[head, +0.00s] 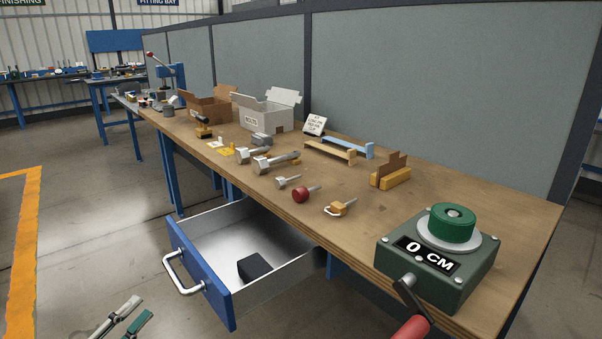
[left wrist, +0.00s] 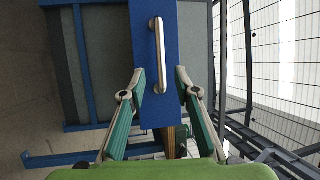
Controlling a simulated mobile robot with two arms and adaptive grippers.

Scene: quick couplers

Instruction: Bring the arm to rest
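My left gripper (head: 140,307) shows at the bottom left of the head view, low in front of the workbench. Its two fingers are apart with nothing between them. In the left wrist view the left gripper (left wrist: 159,75) has its fingers spread, with the blue drawer front (left wrist: 172,50) and its metal handle (left wrist: 157,55) seen beyond the gap. In the head view the drawer (head: 200,272) stands pulled out, and its handle (head: 183,273) is up and right of the gripper, apart from it. My right gripper is not in view.
A dark block (head: 254,268) lies in the open drawer. The workbench (head: 340,180) holds several couplers, a red ball-ended piece (head: 300,195), a white box (head: 264,112), a brown carton (head: 208,107) and a green device (head: 440,255) reading "0 CM". Floor left of the drawer is clear.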

